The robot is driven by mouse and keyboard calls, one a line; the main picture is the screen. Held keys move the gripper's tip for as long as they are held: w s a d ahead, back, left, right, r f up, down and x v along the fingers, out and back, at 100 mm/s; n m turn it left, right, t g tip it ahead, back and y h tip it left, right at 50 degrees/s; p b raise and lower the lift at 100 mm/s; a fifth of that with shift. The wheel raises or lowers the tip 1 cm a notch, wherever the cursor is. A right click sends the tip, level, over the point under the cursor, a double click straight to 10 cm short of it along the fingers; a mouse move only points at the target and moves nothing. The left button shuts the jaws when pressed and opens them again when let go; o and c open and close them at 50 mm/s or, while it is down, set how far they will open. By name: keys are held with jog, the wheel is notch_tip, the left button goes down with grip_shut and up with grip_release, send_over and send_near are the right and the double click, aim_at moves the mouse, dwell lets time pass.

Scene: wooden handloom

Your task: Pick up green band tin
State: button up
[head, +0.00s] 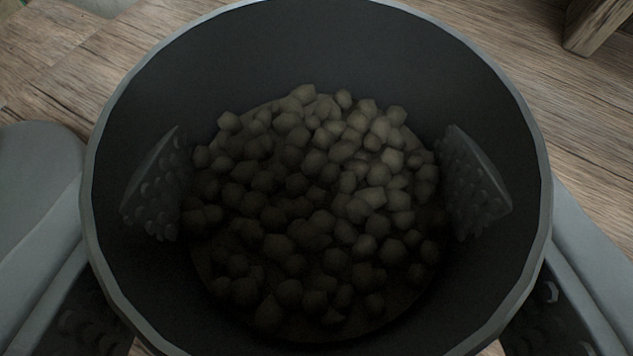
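A round, dark grey open tin (310,50) fills most of the head view, seen from above. It holds many small, pale, rounded lumps (320,190). No green band shows, as the outer wall is mostly hidden from this angle. My gripper (318,188) has one finger on the left and one on the right of the tin. The dimpled pads show through the inside of the wall on both sides, so the fingers press into the tin. My gripper looks shut on it. Whether the tin's base touches the surface below is hidden.
A wooden plank surface (570,110) lies around the tin. A wooden block or post (597,25) stands at the top right. A pale object (103,5) is cut off at the top left. The planks right of the tin look clear.

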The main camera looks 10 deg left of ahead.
aim_at(315, 245)
jog(key=shift+c, duration=0.5)
jog(key=shift+r, duration=0.15)
notch_tip(315, 245, up, 10)
jog(key=shift+s, duration=0.1)
dwell(1.1)
